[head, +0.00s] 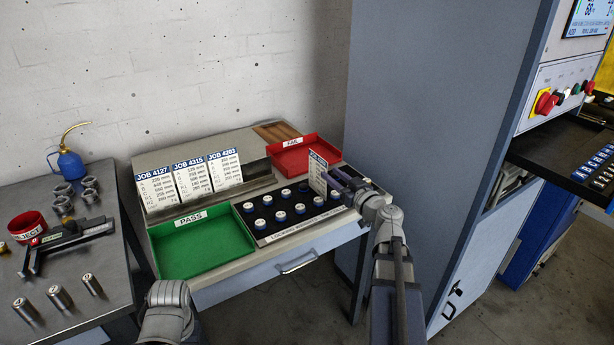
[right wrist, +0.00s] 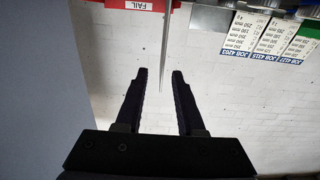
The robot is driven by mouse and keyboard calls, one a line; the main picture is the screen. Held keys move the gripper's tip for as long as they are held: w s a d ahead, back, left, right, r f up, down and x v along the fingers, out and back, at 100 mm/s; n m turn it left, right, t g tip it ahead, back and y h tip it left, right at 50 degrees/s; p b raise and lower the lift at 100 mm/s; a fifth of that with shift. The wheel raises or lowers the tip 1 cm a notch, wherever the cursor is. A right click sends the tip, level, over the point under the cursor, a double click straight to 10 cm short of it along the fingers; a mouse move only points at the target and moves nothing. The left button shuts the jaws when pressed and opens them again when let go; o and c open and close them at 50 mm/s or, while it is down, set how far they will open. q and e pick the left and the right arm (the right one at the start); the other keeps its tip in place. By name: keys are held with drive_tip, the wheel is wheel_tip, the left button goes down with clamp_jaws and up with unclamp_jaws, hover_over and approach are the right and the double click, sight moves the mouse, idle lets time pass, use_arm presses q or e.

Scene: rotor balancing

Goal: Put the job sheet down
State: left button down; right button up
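Three other sheets, JOB 4127 (head: 157,188), JOB 4315 (head: 191,179) and JOB 4203 (head: 225,169), stand in a rack at the back left. My left gripper is out of view.
The black tray (head: 262,240) holds several capped weights. A green PASS tray (head: 205,247) is empty at the left, and a red FAIL tray (head: 304,156) is behind. A tall grey-blue machine cabinet (head: 440,110) stands close on the right.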

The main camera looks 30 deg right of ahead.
sight(318, 175)
drive_tip(key=w, duration=0.7)
drive_tip(key=shift+w+a+f, duration=0.2)
drive_tip(key=shift+w+a, duration=0.15)
drive_tip(key=shift+a, duration=0.1)
clamp_jaws()
idle(0.6)
